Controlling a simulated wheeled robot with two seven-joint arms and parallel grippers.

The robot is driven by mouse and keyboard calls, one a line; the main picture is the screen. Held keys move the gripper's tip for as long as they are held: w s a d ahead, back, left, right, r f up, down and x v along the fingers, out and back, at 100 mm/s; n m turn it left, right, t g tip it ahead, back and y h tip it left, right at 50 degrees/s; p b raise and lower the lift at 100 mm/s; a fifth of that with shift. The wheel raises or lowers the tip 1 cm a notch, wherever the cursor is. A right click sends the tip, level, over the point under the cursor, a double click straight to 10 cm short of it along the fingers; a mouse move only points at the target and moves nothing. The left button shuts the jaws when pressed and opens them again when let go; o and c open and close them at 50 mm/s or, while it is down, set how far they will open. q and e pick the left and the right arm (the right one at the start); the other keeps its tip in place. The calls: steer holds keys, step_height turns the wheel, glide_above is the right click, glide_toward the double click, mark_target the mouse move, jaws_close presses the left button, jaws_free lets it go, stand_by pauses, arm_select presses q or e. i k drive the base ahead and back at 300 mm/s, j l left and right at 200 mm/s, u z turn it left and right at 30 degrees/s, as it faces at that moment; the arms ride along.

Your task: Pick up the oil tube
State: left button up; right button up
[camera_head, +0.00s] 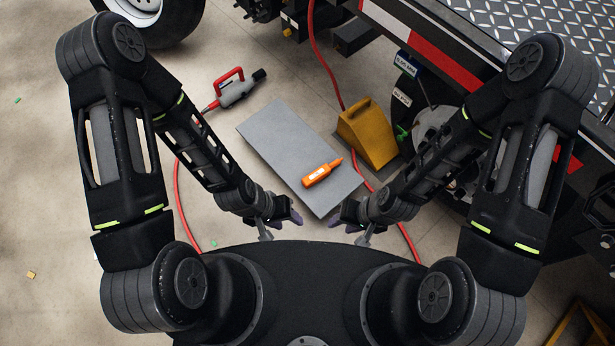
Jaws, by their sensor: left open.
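The oil tube (318,175) is a small orange bottle with a pale label and a pointed nozzle. It lies on its side on a flat grey panel (270,131) on the floor, nozzle toward the upper right. My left gripper (283,226) is open and empty, below and left of the tube, near the panel's lower edge. My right gripper (348,224) is below and right of the tube, also near the panel's lower end. Neither touches the tube. The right gripper's finger gap is too small to make out.
A yellow wheel chock (368,133) stands right of the panel. A red and grey air tool (238,90) lies to the left. A red hose (326,62) runs across the floor past the panel. The trailer bed (480,40) overhangs at the upper right. Open floor lies left.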

mark_target(324, 170)
steer(key=i+j, duration=0.25)
steer(key=j, duration=0.25)
steer(key=z, duration=1.55)
